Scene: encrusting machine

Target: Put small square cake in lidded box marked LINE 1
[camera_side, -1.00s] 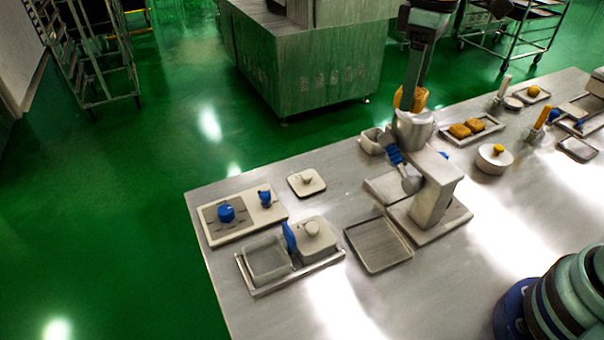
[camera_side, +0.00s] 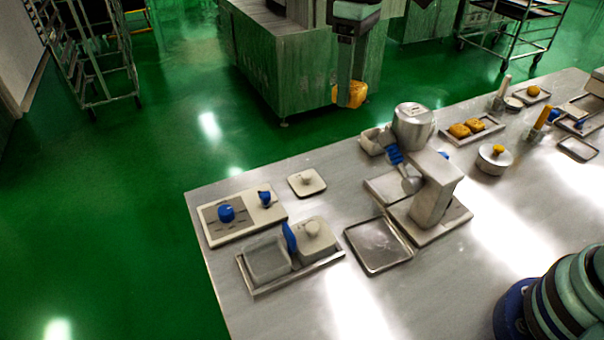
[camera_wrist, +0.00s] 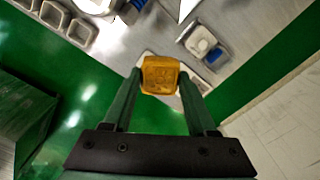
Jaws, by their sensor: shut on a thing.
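My gripper (camera_side: 349,97) is shut on a small square golden cake (camera_side: 351,94), held in the air beyond the table's far edge, left of the mixer-like machine. In the wrist view the cake (camera_wrist: 160,74) sits between both fingertips (camera_wrist: 160,85). Two grey boxes stand side by side in a tray at the table's front left: an open one (camera_side: 268,262) and one with a knobbed lid on (camera_side: 316,241). A blue piece stands between them. A separate knobbed lid (camera_side: 306,181) lies flat on the table behind them. I cannot read any LINE 1 marking.
A metal machine (camera_side: 432,190) with a round top stands mid-table. A control panel with blue knobs (camera_side: 235,214) lies at the left. An empty metal tray (camera_side: 378,244) is in front of the machine. Two more cakes (camera_side: 466,128) lie in a tray at the right.

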